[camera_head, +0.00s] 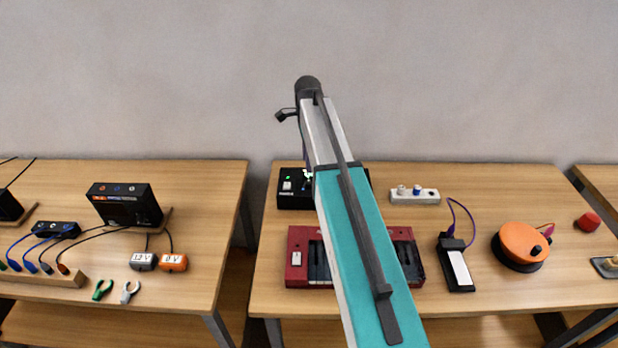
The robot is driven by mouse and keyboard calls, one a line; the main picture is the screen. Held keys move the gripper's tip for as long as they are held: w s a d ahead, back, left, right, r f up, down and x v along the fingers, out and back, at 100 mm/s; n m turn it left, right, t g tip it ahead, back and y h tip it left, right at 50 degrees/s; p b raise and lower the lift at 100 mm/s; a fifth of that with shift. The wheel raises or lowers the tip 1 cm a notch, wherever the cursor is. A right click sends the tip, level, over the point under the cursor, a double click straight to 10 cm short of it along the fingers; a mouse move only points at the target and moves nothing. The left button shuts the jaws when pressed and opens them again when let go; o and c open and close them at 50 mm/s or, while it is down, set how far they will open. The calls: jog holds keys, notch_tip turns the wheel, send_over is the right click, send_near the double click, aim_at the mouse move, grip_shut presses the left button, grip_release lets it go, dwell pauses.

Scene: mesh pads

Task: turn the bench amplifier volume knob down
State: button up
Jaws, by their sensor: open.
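A black box with a green light (296,188), which looks like the bench amplifier, stands at the back left of the middle bench. A white switch shows on its left part. A small pale and blue detail sits beside my arm's edge; I cannot tell whether it is the volume knob. My teal and white arm crosses in front of the box and hides much of its right part. My arm rises to a dark joint above the box. My gripper's fingers are not visible, so its place relative to the knob cannot be seen.
A red keyboard-like device (298,271) lies in front of the black box, partly behind my arm. To the right are a white socket strip (414,196), a black device with a white strip (457,270) and an orange disc (521,243). A gap separates the left bench (205,215).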

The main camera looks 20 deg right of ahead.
aim_at(309, 182)
jog(key=shift+f+p, duration=1.4)
jog(key=shift+f, duration=3.2)
jog(key=c, duration=0.9)
jog(key=shift+d, duration=0.35)
grip_shut()
jog(key=shift+s+a, duration=0.1)
jog(key=shift+a, duration=0.15)
